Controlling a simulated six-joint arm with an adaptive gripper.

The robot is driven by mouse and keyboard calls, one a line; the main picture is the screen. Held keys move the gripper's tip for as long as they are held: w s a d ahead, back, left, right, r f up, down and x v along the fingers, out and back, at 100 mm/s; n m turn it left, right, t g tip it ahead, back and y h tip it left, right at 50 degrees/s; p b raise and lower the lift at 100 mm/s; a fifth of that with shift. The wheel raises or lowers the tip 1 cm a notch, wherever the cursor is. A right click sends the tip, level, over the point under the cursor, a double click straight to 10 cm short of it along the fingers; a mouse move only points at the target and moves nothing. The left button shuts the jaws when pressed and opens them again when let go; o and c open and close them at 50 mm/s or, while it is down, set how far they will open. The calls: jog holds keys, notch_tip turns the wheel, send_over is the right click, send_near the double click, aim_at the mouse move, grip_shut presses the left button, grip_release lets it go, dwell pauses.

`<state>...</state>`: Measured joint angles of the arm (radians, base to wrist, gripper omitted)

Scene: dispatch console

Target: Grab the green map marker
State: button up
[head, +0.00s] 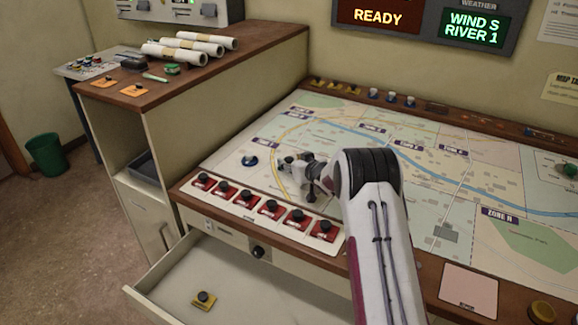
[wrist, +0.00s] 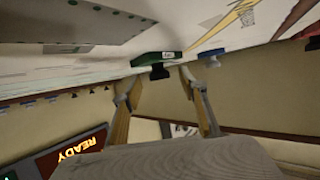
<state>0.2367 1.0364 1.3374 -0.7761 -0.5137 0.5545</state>
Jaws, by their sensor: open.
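In the wrist view, a green map marker (wrist: 150,59) with a small pale label and a black knob stands on the map, just beyond my fingertips. In the head view, my gripper (head: 288,163) is low over the left part of the map, behind the row of red markers. I cannot make out the green marker there; my gripper and arm may hide it. Another green piece (head: 570,170) shows at the map's far right edge.
A blue marker (head: 250,161) stands left of my gripper; a blue one shows in the wrist view (wrist: 211,54). Several red markers (head: 270,207) line the front edge. An open drawer (head: 235,283) holds a yellow marker (head: 204,299). A raised cabinet (head: 240,52) stands left.

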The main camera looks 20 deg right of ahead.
jog(key=shift+w+a+f, duration=0.1)
jog(key=shift+w+f, duration=0.15)
jog(key=shift+w, duration=0.3)
grip_shut()
